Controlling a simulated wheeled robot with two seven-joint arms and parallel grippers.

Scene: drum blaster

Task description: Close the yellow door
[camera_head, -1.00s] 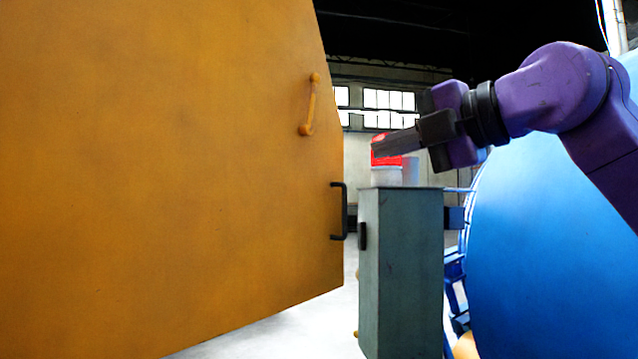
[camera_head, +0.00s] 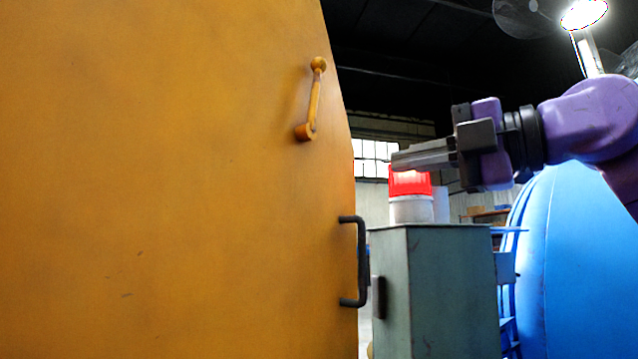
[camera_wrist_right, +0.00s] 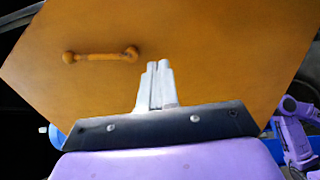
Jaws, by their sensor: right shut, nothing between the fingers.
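The yellow door (camera_head: 190,200) fills the left half of the head view and stands open at an angle. It carries a yellow lever (camera_head: 312,100) and, at its right edge, a black handle (camera_head: 358,262). My right gripper (camera_head: 398,160) is shut and empty, to the right of the door's edge and above the grey-green cabinet. In the right wrist view, its closed fingers (camera_wrist_right: 157,68) point toward the door (camera_wrist_right: 220,50), with the lever (camera_wrist_right: 100,55) to their left. I cannot tell if they touch the door. My left gripper is not in view in the head view.
A grey-green cabinet (camera_head: 440,290) stands right of the door's edge, with a red and white beacon (camera_head: 410,195) on top. A large blue drum (camera_head: 590,260) stands at the far right. A bright lamp (camera_head: 584,14) shows at the top right.

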